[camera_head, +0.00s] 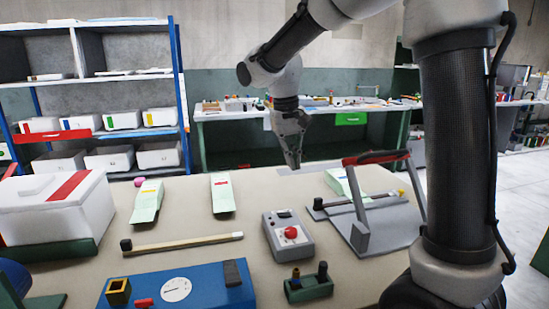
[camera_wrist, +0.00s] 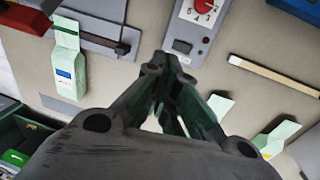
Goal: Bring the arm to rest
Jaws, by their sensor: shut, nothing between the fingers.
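My gripper (camera_head: 294,160) hangs pointing down above the far part of the table, right of the middle in the head view. In the wrist view my gripper (camera_wrist: 163,72) has its fingertips together, with nothing between them. It is apart from the objects around it. The grey control box (camera_head: 287,235) with a red knob stands nearer than the gripper in the head view. The same control box (camera_wrist: 185,46) shows just beyond the fingertips in the wrist view.
Pale green packets (camera_head: 147,201) and (camera_head: 221,193) lie on the table. A grey press with a red handle (camera_head: 377,157) stands right. A blue gauge box (camera_head: 205,288), a wooden stick (camera_head: 190,243) and a white box with a red stripe (camera_head: 55,205) are also there. Bare tabletop lies between them.

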